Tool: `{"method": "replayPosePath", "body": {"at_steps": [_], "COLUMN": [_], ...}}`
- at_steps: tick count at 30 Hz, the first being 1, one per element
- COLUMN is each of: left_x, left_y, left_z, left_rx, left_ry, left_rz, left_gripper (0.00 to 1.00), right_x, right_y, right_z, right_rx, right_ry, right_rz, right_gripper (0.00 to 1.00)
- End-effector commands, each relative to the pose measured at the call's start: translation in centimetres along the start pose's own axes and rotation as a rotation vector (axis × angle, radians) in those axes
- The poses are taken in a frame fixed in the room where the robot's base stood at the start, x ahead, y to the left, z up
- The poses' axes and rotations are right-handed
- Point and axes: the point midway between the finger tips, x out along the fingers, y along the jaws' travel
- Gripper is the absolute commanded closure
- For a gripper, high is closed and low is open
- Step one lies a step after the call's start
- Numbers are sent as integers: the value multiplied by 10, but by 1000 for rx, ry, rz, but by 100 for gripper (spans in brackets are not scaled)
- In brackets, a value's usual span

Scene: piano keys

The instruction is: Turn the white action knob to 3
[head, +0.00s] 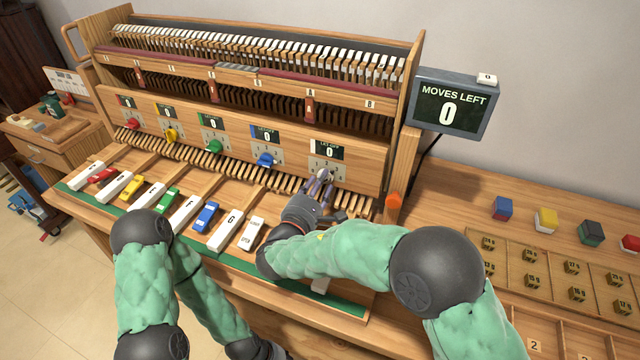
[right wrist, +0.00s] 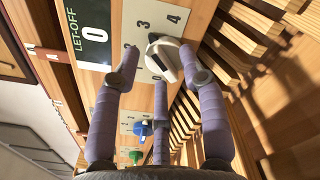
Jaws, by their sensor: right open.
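The white action knob (right wrist: 164,57) sits on a pale dial plate (right wrist: 146,33) printed with numbers including 3 and 4. The display beside it (right wrist: 92,32) reads LET-OFF 0. In the right wrist view the knob lies between the open purple fingers of my right gripper (right wrist: 162,76). Whether the fingers touch it I cannot tell. In the head view my right gripper (head: 318,187) is at the rightmost dial of the piano front and largely covers the knob. My left arm hangs low at the left, and its hand is only partly visible at the bottom edge, fingers unseen.
Blue (head: 265,160), green (head: 214,146), yellow and red knobs sit left along the panel. Below are white keys (head: 185,213) with coloured blocks between them. A screen (head: 449,107) reads MOVES LEFT 0. An orange piece (head: 394,201) stands just right of my right gripper.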

Motion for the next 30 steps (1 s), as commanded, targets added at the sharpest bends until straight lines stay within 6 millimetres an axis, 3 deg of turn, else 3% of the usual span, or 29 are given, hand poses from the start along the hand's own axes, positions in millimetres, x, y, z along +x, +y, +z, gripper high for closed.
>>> {"method": "replayPosePath", "body": {"at_steps": [18,30], "left_x": [0,0], "left_y": [0,0], "left_z": [0,0], "left_rx": [0,0], "left_ry": [0,0], "left_rz": [0,0], "left_gripper": [60,60], "right_x": [-103,-117], "right_y": [0,0], "right_z": [-1,0], "right_rx": [-1,-1], "right_ry": [3,1], "right_rz": [3,0], "right_gripper": [57,57]}}
